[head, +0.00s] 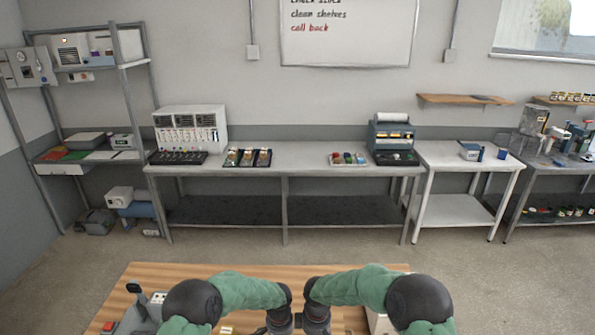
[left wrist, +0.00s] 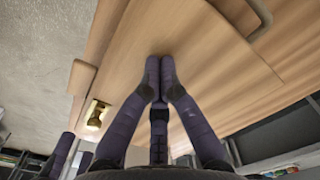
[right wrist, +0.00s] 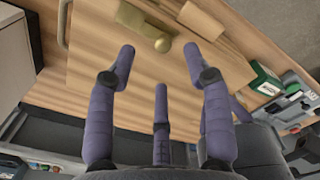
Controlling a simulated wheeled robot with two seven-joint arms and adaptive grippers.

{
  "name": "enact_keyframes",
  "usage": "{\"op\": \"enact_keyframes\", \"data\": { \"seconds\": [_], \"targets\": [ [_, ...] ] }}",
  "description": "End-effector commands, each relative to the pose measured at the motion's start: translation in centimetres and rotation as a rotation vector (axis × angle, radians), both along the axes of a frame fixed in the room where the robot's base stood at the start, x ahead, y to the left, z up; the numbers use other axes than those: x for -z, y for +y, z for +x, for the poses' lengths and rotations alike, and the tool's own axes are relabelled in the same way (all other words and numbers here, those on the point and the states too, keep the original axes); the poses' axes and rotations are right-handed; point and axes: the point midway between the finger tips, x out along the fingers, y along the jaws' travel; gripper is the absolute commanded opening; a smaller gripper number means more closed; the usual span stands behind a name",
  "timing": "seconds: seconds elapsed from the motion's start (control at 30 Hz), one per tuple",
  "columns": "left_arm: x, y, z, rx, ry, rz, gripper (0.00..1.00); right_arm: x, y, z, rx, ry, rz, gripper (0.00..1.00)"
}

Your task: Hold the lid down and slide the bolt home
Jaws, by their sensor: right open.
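The lid is a flat wooden panel (left wrist: 205,60); it also fills the middle of the right wrist view (right wrist: 100,65). My left gripper (left wrist: 159,72) has its fingertips together over the lid; whether they touch it I cannot tell. The brass bolt (right wrist: 140,20) has a round knob (right wrist: 163,45) and lies by the lid's edge, beside a wooden block (right wrist: 203,20). The bolt also shows in the left wrist view (left wrist: 95,116), left of the fingers. My right gripper (right wrist: 158,52) is open, its fingertips apart on either side of the knob in the picture.
A metal handle (right wrist: 63,25) sits at the other side of the lid. A green and white box (right wrist: 264,82) and grey equipment (right wrist: 290,105) stand on the wooden table (head: 140,280). A long bench (head: 285,171) stands by the wall, with open floor before it.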

Motion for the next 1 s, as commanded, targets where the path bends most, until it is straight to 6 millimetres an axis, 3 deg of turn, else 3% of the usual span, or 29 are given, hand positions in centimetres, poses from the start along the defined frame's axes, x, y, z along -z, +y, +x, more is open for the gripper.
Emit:
{"op": "enact_keyframes", "data": {
  "seconds": [1.0],
  "targets": [
    [0.1,0.0,0.0,0.0,0.001,0.0,0.0,3.2,0.0,-0.7,0.0,0.0,0.0,0.51]
  ]
}}
